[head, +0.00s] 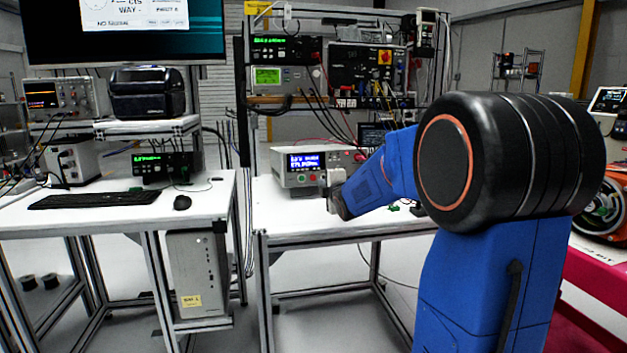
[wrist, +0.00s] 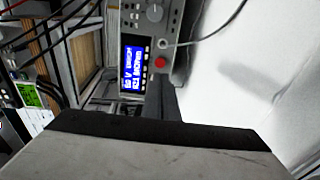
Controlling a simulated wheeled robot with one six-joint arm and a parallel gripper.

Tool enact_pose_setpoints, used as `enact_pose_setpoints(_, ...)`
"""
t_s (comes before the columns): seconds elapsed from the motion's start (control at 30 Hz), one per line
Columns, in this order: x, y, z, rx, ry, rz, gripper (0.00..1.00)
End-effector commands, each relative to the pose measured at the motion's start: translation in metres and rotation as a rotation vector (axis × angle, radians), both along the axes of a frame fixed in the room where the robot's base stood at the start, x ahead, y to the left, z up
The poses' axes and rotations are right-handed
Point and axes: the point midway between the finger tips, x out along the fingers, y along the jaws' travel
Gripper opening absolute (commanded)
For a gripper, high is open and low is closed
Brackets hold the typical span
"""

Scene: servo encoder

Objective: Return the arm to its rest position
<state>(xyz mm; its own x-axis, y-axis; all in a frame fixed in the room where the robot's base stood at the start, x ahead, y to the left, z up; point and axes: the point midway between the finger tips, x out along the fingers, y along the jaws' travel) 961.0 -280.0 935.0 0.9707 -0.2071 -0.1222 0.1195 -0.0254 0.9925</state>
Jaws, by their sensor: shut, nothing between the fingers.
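My blue arm (head: 378,178) with its black joint housing reaches left over the middle white bench. My gripper (head: 332,188) is at its end, in front of the bench instrument with a blue display (head: 308,165), and hides part of its right side. In the wrist view my gripper (wrist: 163,98) shows as dark fingers, shut with nothing between them. The same instrument (wrist: 158,42) shows just beyond the fingers, its blue screen and red button turned sideways. I cannot tell whether the fingers touch it.
The middle bench (head: 290,215) has bare white top left of my gripper. Small green parts (head: 394,207) lie near the arm. A rack of instruments (head: 335,70) with hanging cables stands behind. The left desk (head: 110,208) holds a keyboard (head: 95,199) and mouse (head: 182,202).

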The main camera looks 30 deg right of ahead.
Motion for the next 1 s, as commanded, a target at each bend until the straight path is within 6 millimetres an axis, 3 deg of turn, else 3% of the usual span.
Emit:
enact_pose_setpoints(0.73,-0.004,0.003,0.000,0.016,0.005,-0.003,0.00)
enact_pose_setpoints(0.87,-0.023,0.017,-0.002,0.104,0.037,-0.023,0.00)
enact_pose_setpoints(1.0,-0.065,0.044,-0.013,0.277,0.105,-0.070,0.00)
